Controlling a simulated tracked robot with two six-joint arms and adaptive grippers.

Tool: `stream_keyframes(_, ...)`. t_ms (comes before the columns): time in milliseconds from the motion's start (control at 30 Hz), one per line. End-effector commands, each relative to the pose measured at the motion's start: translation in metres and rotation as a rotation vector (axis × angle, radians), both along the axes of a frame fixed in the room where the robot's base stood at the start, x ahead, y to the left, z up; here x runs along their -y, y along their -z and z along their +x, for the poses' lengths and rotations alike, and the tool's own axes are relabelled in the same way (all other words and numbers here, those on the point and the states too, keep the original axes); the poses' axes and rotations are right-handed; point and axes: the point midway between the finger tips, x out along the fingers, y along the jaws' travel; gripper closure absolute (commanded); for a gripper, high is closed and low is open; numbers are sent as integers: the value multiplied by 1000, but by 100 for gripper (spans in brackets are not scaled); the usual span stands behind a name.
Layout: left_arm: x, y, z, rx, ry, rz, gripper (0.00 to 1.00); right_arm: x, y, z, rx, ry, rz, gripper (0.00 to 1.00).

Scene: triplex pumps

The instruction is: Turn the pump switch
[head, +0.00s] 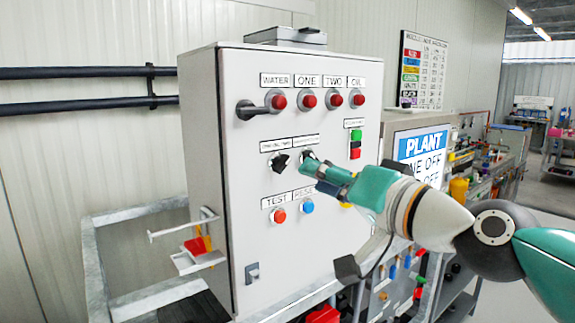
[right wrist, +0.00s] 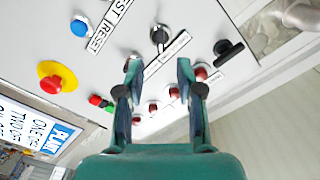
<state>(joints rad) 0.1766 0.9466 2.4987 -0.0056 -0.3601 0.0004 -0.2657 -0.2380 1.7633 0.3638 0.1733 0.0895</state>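The grey control cabinet (head: 225,110) carries two black rotary switches side by side in its middle row. The left switch (head: 280,161) is in full view, its knob tilted. The right switch (head: 306,155) is partly hidden by my right gripper (head: 311,168). The labels above them are too small to read surely. In the right wrist view my right gripper (right wrist: 157,68) is open and empty. One switch (right wrist: 160,35) shows beyond the gap between its fingers; the other (right wrist: 131,62) is at the left fingertip, partly covered. I cannot tell whether they touch. My left gripper is not in view.
Red lamps (head: 310,100) line the cabinet's top, with a black lever handle (head: 252,108) at left. A red test button (head: 279,216) and blue reset button (head: 307,206) sit below the switches. A yellow-and-red button (right wrist: 57,77) is nearby. A blue plant sign (head: 422,146) stands right.

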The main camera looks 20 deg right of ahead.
Motion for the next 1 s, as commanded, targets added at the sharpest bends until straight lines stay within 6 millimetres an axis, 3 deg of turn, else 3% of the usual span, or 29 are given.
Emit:
stream_keyframes(200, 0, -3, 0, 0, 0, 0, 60, -16, 1, 44, -2, -1, -2, 64)
stream_keyframes(400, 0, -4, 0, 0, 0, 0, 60, -25, 0, 69, -1, 0, -1, 64)
stream_keyframes(833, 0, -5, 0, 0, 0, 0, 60, -29, 0, 79, 0, -1, 0, 64)
stream_keyframes(867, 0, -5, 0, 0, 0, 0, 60, -29, 0, 79, 0, -1, 0, 65)
stream_keyframes(1000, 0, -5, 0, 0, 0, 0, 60, -29, 0, 79, 0, -1, -1, 89)
